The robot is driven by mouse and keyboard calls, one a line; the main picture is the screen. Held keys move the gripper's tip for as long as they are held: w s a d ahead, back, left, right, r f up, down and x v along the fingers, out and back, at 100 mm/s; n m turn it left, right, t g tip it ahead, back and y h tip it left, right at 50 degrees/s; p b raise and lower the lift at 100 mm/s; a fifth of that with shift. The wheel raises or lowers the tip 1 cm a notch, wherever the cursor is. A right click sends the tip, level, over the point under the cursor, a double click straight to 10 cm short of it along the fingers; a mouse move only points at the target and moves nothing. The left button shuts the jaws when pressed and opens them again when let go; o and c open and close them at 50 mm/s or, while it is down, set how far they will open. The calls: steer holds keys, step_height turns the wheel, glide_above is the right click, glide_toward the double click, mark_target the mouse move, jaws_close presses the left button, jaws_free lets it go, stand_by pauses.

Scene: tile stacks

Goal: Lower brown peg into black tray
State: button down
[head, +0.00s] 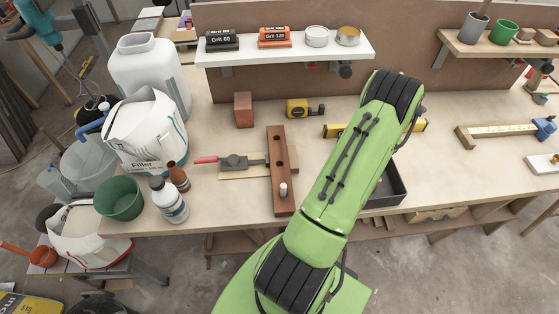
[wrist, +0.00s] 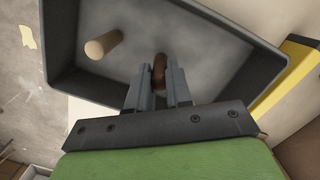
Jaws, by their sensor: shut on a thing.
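The black tray (wrist: 58,45) fills most of the wrist view, seen from above; in the head view only its right part (head: 391,192) shows beside my arm. My gripper (wrist: 158,85) is over the tray, its two fingers shut on the brown peg (wrist: 159,68). The peg's end shows between the fingertips, inside the tray's outline; I cannot tell whether it touches the floor. A pale tan peg (wrist: 103,45) is in the tray, to the left of the brown one. In the head view my arm hides the gripper and brown peg.
A brown board with holes (head: 279,150) holds a pale peg (head: 283,190) left of my arm. A yellow level (wrist: 292,75) lies just beyond the tray's right wall. A tape measure (head: 304,108) and reddish block (head: 243,110) stand further back.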

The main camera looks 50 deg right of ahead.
steer(key=shift+f+b, duration=0.35)
steer(key=shift+f, duration=0.2)
steer(key=c, duration=1)
jaws_free()
steer(key=shift+o, duration=0.2)
step_height(320, 180, up, 16)
steer(key=d+p, duration=0.2)
steer(key=shift+s+f, duration=0.15)
steer(key=shift+s, duration=0.15)
